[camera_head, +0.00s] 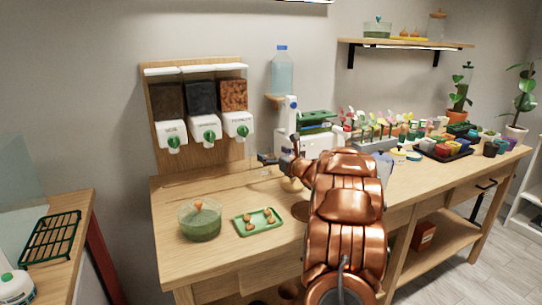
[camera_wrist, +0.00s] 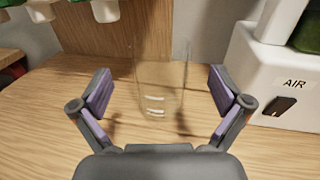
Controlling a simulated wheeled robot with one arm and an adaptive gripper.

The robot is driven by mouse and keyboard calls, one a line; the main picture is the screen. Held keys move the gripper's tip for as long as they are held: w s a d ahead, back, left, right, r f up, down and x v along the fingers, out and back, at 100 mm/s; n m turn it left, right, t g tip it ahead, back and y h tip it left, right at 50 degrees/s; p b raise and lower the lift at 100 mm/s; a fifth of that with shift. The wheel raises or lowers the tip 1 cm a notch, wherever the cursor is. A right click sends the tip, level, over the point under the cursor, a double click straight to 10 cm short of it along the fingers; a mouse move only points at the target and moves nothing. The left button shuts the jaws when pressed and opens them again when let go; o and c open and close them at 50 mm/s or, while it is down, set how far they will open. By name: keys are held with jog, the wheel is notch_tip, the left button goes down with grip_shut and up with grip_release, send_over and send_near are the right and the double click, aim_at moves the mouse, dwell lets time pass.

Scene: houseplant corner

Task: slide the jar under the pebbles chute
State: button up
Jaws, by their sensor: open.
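A clear glass jar (camera_wrist: 158,78) stands upright on the wooden bench in the wrist view, ahead of and roughly between my fingers. Its outline is faint, and I cannot make it out for sure in the head view. My gripper (camera_wrist: 162,92) is open, with a visible gap on each side of the jar. In the head view my gripper (camera_head: 270,161) is low over the bench, in front of the dispenser board. Three chutes with green knobs hang there. The right chute (camera_head: 238,126), under orange-brown pieces, appears to be the pebbles one; its label is too small to read surely.
A white machine marked AIR (camera_wrist: 275,75) stands close on the right. A green-filled glass bowl (camera_head: 200,220) and a green tray (camera_head: 258,222) sit at the bench's front left. Bare bench lies below the chutes. Flowers and pots crowd the right side.

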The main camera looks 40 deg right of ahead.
aim_at(267, 149)
jog(key=w, duration=0.2)
jog(key=w+p, duration=0.1)
jog(key=w, duration=0.3)
jog(key=shift+d+r+p, duration=0.15)
jog(key=shift+d+p, duration=0.15)
jog(key=shift+w+d, duration=0.15)
jog(key=shift+w, duration=0.75)
jog(key=c, duration=1.3)
jog(key=shift+c, duration=0.2)
jog(key=shift+f, duration=0.2)
